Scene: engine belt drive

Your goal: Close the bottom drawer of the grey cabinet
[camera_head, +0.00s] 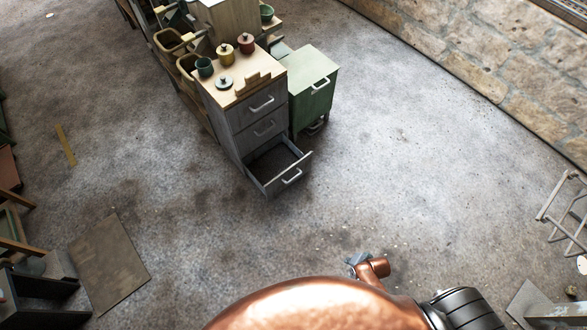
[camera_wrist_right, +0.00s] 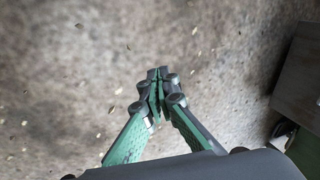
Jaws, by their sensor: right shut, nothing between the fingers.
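The grey cabinet (camera_head: 238,137) stands in the upper middle of the head view, with three drawers and a wooden top. Its bottom drawer (camera_head: 291,176) is pulled out, and its inside shows empty. The two drawers above are shut. My right gripper (camera_head: 358,259) is small and partly hidden in the head view, well in front of the drawer and apart from it. In the right wrist view the fingertips (camera_wrist_right: 158,75) meet over bare floor, shut and empty. My left gripper is not in view.
A green cabinet (camera_head: 318,88) stands right beside the grey one. Jars and a cup (camera_head: 204,67) are on the wooden top. The floor between the drawer and my right gripper is clear. A brownish-grey panel (camera_wrist_right: 302,70) shows at the wrist view's right edge.

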